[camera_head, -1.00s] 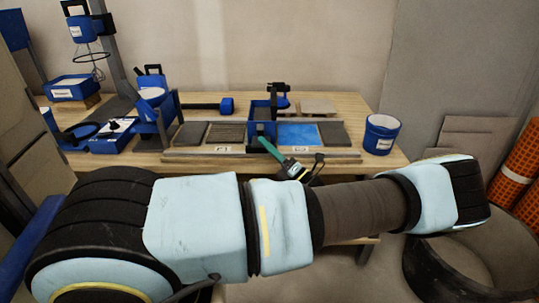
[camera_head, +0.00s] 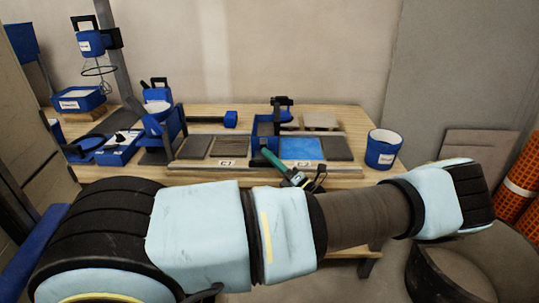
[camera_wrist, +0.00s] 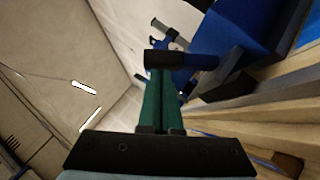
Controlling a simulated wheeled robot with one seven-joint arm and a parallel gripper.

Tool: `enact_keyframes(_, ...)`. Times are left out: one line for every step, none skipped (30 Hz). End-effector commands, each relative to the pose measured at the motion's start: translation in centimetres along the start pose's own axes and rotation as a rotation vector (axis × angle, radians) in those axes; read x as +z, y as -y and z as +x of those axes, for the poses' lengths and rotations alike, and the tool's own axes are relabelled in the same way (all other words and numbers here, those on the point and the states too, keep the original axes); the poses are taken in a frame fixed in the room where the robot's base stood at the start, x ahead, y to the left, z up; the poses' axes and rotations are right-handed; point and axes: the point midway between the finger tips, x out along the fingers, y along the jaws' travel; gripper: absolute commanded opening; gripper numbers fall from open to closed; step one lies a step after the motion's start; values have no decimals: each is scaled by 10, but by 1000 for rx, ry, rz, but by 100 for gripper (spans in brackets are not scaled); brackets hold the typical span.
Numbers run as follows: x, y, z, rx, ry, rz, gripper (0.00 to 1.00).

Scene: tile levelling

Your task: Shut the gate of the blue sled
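The blue sled (camera_head: 263,128) stands across the rail on the worktable, between the grey tiles and the bright blue tile. My gripper (camera_head: 267,154) reaches its near lower side with green fingers. In the wrist view the fingers (camera_wrist: 162,75) lie close together, with only a thin gap. Their tips meet a black end piece on a short blue bar (camera_wrist: 200,62) beside the sled's blue body (camera_wrist: 242,30). The black piece covers the tips, so I cannot tell whether they grip it or only touch it. The gate's position is not clear.
Grey tiles (camera_head: 194,147) lie left of the sled, and a bright blue tile (camera_head: 301,148) lies right. A blue bucket (camera_head: 382,150) stands at the table's right end. Blue tools and a tray (camera_head: 118,149) crowd the left. My arm spans the foreground.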

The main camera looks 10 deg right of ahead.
Motion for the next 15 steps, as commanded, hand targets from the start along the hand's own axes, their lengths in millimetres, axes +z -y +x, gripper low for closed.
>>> enact_keyframes(2,-4,3,-10,-1,10,0)
enact_keyframes(3,-5,4,-17,-1,19,0)
enact_keyframes(4,-7,5,-29,-1,31,0)
enact_keyframes(5,-8,6,-39,-1,41,0)
enact_keyframes(6,-9,7,-51,-2,51,0)
enact_keyframes(8,-10,8,-68,-1,68,0)
enact_keyframes(10,-12,10,-82,-2,82,0)
enact_keyframes(11,-13,11,-97,-2,97,0)
enact_keyframes(13,-14,14,-119,-3,118,0)
enact_keyframes(14,-16,15,-136,-2,137,0)
enact_keyframes(16,-16,17,-155,-3,154,0)
enact_keyframes(18,-17,18,-180,-3,178,0)
enact_keyframes(20,-18,20,-197,-2,195,0)
enact_keyframes(21,-18,21,-215,-3,213,0)
enact_keyframes(22,-18,23,-238,-3,236,0)
